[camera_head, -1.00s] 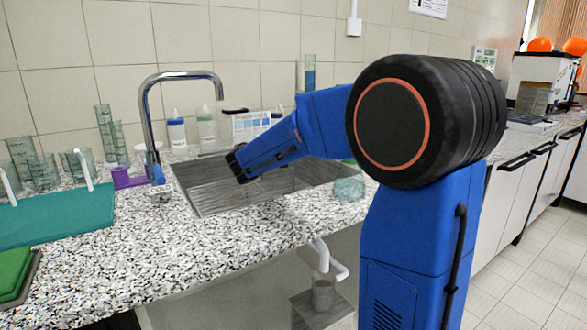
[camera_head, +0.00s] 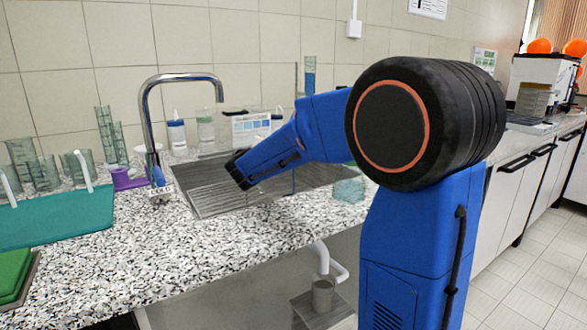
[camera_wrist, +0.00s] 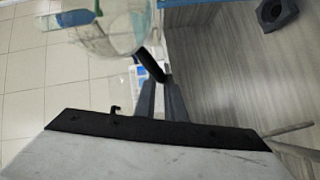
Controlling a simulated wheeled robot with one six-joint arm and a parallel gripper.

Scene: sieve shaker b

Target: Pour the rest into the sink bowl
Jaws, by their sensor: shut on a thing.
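The sink bowl is mostly hidden behind my arm in the head view; the ribbed steel of the sink (camera_head: 207,203) shows left of it. My gripper (camera_wrist: 160,80) shows in the wrist view, its two dark fingers close together. It is shut on a clear glass vessel (camera_wrist: 112,38), which shows beyond the fingertips with a dark handle-like piece beside it. The vessel looks tilted in this turned view. I cannot tell how much liquid is in it. In the head view my forearm hangs over the sink, and I cannot make out the held vessel there.
A tall chrome tap (camera_head: 147,110) arches over the sink's left part. A clear beaker (camera_head: 349,188) stands near the sink's front right edge. Bottles (camera_head: 177,135) and a white box (camera_head: 250,125) stand behind.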

